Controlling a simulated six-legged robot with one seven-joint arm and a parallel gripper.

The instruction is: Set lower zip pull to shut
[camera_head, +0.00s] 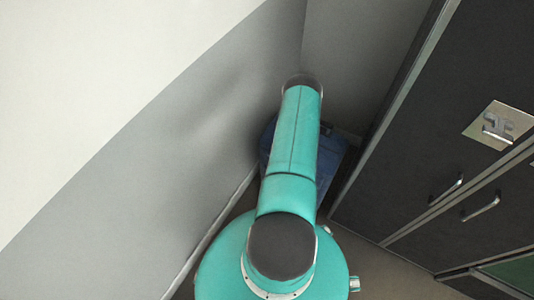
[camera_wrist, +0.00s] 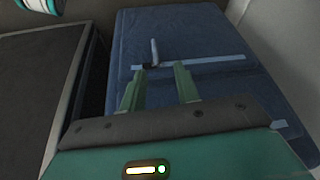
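A blue fabric case (camera_wrist: 220,40) fills the middle of the wrist view. In the head view the case (camera_head: 333,160) is mostly hidden behind my arm. A pale zip strip (camera_wrist: 220,63) crosses it, with a light, bar-like zip pull (camera_wrist: 154,52) on a dark slider toward the strip's left end. A second pale strip (camera_wrist: 280,124) shows partly at the right, mostly hidden by my gripper. I cannot tell which strip is the lower one. My gripper (camera_wrist: 160,69) is open, its two green fingers apart. The pull shows just beyond the fingertips, between them; contact cannot be told.
A dark cabinet (camera_head: 400,170) with metal handles stands close on the right in the head view. A dark panel with a pale edge (camera_wrist: 75,85) is left of the case in the wrist view. A grey wall (camera_head: 190,140) closes off the left, leaving little room.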

